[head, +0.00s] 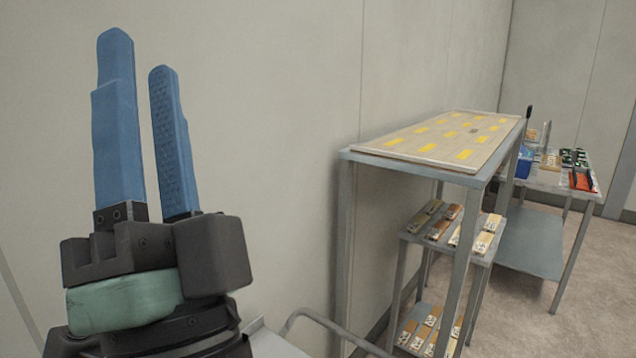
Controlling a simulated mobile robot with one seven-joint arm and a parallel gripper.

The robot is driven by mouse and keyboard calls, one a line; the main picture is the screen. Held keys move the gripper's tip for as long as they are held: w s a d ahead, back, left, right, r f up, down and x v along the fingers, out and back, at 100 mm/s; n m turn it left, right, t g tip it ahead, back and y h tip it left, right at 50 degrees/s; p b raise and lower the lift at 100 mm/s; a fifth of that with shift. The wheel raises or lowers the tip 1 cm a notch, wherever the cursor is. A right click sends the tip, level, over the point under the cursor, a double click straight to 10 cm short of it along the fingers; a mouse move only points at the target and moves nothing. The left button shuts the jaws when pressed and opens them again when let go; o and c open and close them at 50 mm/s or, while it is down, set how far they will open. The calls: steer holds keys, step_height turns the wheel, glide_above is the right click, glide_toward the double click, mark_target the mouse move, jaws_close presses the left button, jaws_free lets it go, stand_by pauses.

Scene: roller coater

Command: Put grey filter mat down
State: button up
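My gripper (139,50) is close to the camera at the left, with its two blue fingers pointing up. The fingers stand apart and only wall shows between them, so it is open and empty. I cannot identify a grey filter mat for certain. A small grey patch (474,130) lies among yellow rectangles on the pale board (408,155) on top of the metal rack. It is too small to tell if it is the mat or a marking. My gripper is well apart from the board, to its left.
The metal rack (346,212) stands against the wall, with several wooden blocks on its lower shelves (447,245). Behind it a table (548,180) holds a blue container (523,162) and an orange item (582,181). Floor (530,318) is clear at the right.

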steer(key=d+r+n+t+h, duration=0.1)
steer(key=d+r+n+h, duration=0.3)
steer(key=d+h, duration=0.6)
steer(key=n+h, duration=0.1)
steer(key=n, duration=0.1)
steer(key=shift+s+r+n+h, duration=0.15)
steer(key=shift+r+n+h, duration=0.05)
steer(key=shift+n+h, duration=0.2)
steer(key=shift+a, duration=0.1)
